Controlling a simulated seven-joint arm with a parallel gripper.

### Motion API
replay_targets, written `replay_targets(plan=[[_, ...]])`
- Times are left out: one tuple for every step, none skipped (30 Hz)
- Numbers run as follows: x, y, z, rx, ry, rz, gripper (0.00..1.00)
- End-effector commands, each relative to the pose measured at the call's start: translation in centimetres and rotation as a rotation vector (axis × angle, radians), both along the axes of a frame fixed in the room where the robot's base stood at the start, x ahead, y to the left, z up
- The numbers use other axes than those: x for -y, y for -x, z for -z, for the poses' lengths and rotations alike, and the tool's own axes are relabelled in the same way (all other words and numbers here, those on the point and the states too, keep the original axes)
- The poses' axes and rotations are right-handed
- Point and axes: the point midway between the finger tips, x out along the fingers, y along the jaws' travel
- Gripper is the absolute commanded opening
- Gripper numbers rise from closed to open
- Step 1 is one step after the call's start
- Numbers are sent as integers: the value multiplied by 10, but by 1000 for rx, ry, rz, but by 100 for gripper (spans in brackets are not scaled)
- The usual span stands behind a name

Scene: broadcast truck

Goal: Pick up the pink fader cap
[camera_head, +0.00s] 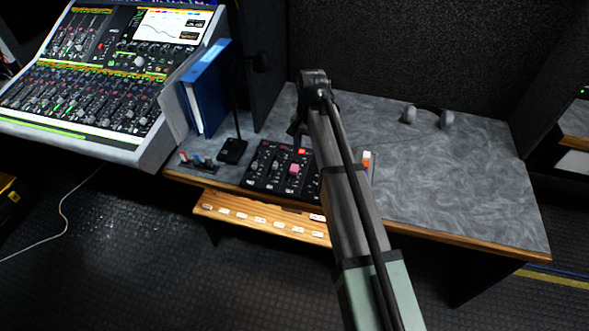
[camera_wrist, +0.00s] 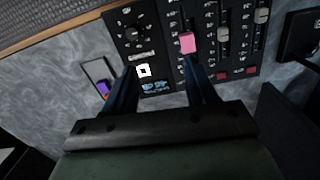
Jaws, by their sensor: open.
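The pink fader cap (camera_head: 294,168) sits on a black fader panel (camera_head: 257,181) on the grey desk, among several grey and black caps. In the wrist view the pink cap (camera_wrist: 187,42) is just beyond the tip of the right finger, not between the fingers. My gripper (camera_head: 297,130) is above the back edge of the panel, partly hidden by my arm in the head view. In the wrist view my gripper (camera_wrist: 158,70) is open with nothing between its fingers. My arm hides the right part of the panel in the head view.
A gooseneck microphone (camera_head: 233,150) and a blue binder (camera_head: 207,88) stand left of the panel. Small coloured pieces (camera_head: 197,161) lie at the desk's left edge. A headset (camera_head: 428,116) lies at the back right. The desk's right side is clear.

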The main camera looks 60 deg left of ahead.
Motion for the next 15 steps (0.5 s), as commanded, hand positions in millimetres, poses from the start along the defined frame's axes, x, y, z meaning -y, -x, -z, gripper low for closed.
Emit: replay_targets(plan=[[-15,10,-8,10,-16,-27,56],[-20,15,-12,15,-22,-40,56],[-25,20,-16,20,-30,-54,56],[-28,23,-19,23,-35,-63,56],[-31,26,-21,25,-38,-70,56],[-34,28,-22,27,-42,-77,56],[-35,30,-23,29,-43,-80,56],[-36,31,-22,29,-45,-83,56],[-36,32,-19,30,-45,-84,56],[-36,32,-16,30,-46,-85,56],[-36,32,-12,30,-46,-85,56],[-36,32,-6,30,-45,-84,56],[-35,31,-1,29,-44,-84,56],[-35,31,4,29,-43,-84,56],[-35,31,11,29,-44,-84,56]])
